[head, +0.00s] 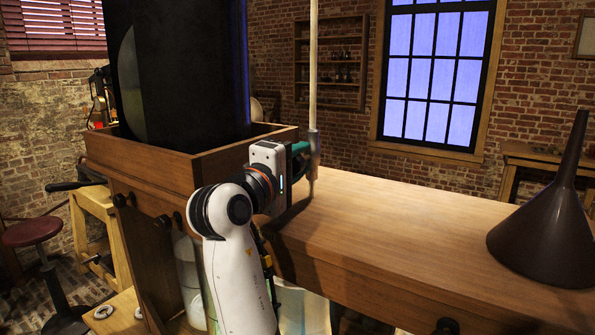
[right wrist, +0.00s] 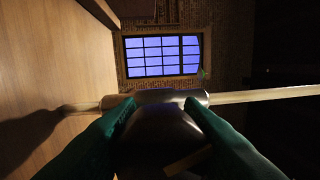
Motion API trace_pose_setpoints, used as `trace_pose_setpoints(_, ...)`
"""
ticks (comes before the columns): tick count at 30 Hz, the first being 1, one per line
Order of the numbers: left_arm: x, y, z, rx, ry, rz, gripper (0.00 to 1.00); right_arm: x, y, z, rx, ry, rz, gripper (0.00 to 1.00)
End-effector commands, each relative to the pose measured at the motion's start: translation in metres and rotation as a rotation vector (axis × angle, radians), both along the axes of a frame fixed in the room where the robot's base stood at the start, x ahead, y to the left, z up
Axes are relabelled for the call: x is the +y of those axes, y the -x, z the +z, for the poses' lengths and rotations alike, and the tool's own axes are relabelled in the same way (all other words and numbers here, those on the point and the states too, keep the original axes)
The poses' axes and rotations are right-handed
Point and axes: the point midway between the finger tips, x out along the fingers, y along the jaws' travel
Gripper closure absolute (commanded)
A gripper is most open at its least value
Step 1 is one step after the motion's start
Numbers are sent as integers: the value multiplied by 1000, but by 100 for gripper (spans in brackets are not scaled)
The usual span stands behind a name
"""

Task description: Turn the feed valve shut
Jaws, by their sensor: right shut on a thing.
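My right gripper (head: 305,149) is shut on an upright pale rod (head: 313,75) at its grey metal sleeve (head: 315,142). The rod stands above the wooden bench top, its lower end close to the surface; I cannot tell whether it touches. In the right wrist view, the two teal fingers (right wrist: 160,104) close against the sleeve (right wrist: 157,97), and the rod (right wrist: 262,94) runs out to both sides. A dark rounded shape lies between the fingers. I cannot clearly make out a feed valve; small dark knobs (head: 163,221) show on the bench front. My left gripper is not in view.
A large dark jar (head: 175,80) stands in a wooden tray (head: 200,165) at the left. A dark funnel (head: 545,245) stands mouth-down on the right of the bench (head: 420,225). The bench top between is clear. A red stool (head: 32,232) is at far left.

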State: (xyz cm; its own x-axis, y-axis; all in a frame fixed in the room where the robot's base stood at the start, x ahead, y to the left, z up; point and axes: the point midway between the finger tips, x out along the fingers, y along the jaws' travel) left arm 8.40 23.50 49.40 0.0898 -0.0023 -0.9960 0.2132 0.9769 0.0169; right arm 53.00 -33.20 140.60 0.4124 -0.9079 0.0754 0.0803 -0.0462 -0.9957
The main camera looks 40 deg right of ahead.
Motion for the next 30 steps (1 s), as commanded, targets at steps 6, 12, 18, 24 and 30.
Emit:
trace_pose_setpoints(6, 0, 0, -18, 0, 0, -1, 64, 0, 0, -4, -168, -73, -1, 89)
trace_pose_setpoints(12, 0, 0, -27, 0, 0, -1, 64, 0, 0, -4, -285, -122, -1, 89)
trace_pose_setpoints(18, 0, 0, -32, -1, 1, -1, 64, 0, 0, -4, -357, -154, -3, 89)
trace_pose_setpoints(24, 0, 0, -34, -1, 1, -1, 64, 0, 0, -3, -389, -169, -3, 89)
trace_pose_setpoints(30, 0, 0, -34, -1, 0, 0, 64, 0, 0, -4, -394, -173, -4, 89)
